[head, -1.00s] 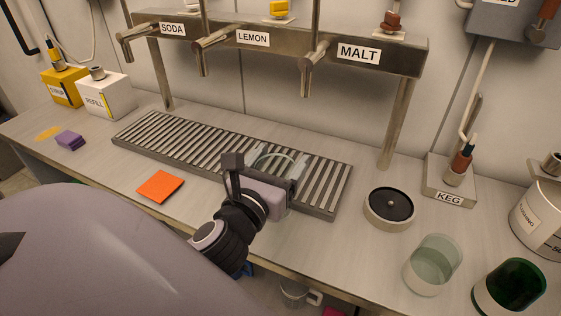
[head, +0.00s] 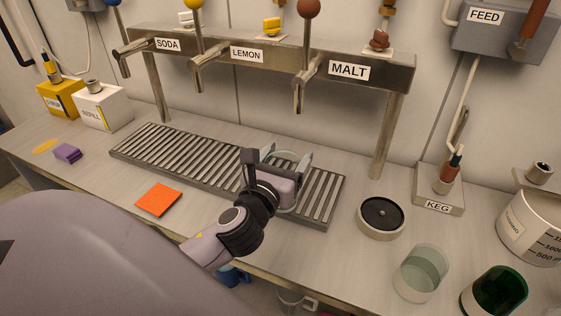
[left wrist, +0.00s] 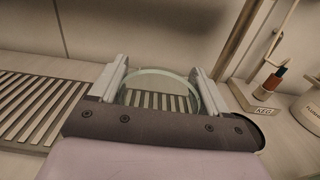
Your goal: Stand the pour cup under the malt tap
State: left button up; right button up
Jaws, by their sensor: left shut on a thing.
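My left gripper (head: 285,160) is shut on the clear glass pour cup (head: 284,155), its fingers on either side of the cup. The cup looks upright over the right part of the slatted drip tray (head: 160,143). My gripper and wrist hide most of it, and I cannot tell whether its base touches the tray. The malt tap (head: 299,92), below the MALT label (head: 348,69), is above the cup in the head view. In the left wrist view the cup's round rim (left wrist: 160,72) shows between the fingers, with tray slats seen through it. My right gripper is not in view.
Right of the tray stand a round black-topped puck (head: 381,214), a KEG block (head: 438,190), a clear glass (head: 420,273) and a green glass (head: 495,292). An orange square (head: 158,199) lies in front of the tray. The lemon tap (head: 200,70) hangs to the left.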

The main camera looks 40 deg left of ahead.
aim_at(289, 161)
pick_arm(q)
jog(key=x, duration=0.8)
jog(key=shift+s+d+f+b, duration=0.1)
jog(key=shift+f+b, duration=0.55)
jog(key=shift+f, duration=0.35)
dwell(1.7)
jog(key=o, duration=1.5)
jog(key=shift+p+v, duration=0.7)
jog(key=shift+v, duration=4.3)
